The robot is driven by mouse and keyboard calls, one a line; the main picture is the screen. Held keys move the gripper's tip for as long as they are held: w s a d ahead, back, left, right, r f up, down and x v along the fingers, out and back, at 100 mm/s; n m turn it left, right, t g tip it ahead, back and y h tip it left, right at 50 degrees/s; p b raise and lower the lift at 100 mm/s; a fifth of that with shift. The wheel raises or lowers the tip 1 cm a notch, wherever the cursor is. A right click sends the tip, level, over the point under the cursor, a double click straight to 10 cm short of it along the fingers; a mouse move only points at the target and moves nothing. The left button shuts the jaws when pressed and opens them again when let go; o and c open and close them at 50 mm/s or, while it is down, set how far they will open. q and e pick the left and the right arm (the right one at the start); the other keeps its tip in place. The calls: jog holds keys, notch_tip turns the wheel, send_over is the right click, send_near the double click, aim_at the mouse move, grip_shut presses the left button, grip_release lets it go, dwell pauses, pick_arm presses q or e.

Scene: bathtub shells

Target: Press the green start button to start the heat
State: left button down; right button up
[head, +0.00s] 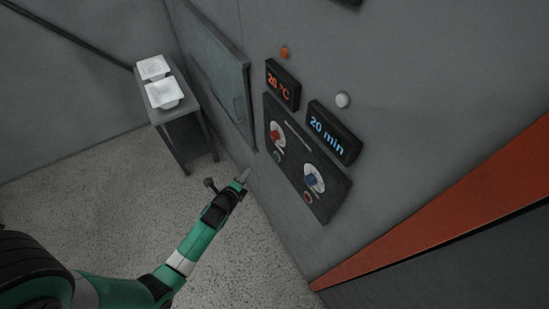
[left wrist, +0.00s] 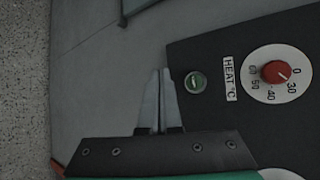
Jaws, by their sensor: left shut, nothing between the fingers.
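The green start button (left wrist: 195,82) is a small round button with a light mark, set in the dark control panel (left wrist: 205,50) beside the HEAT °C label (left wrist: 229,78). In the head view the panel (head: 290,160) is on the grey wall, and the small round button (head: 277,157) sits below the red knob. My left gripper (head: 246,173) is shut and empty, just left of and below the panel's lower left edge. In the left wrist view its closed fingertips (left wrist: 159,72) lie left of the button, appearing apart from it. My right gripper is not in view.
Displays above read 20 °C (head: 282,85) and 20 min (head: 333,132). A glass door (head: 220,75) is left of the panel. A small table (head: 192,103) holds white tubs (head: 163,93).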

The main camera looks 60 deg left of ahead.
aim_at(275, 157)
pick_arm(q)
jog(key=w+b, duration=0.5)
jog(key=w, duration=0.3)
jog(key=shift+w, duration=0.3)
jog(key=shift+w, duration=0.1)
dwell(1.6)
jog(key=shift+w+b, duration=0.35)
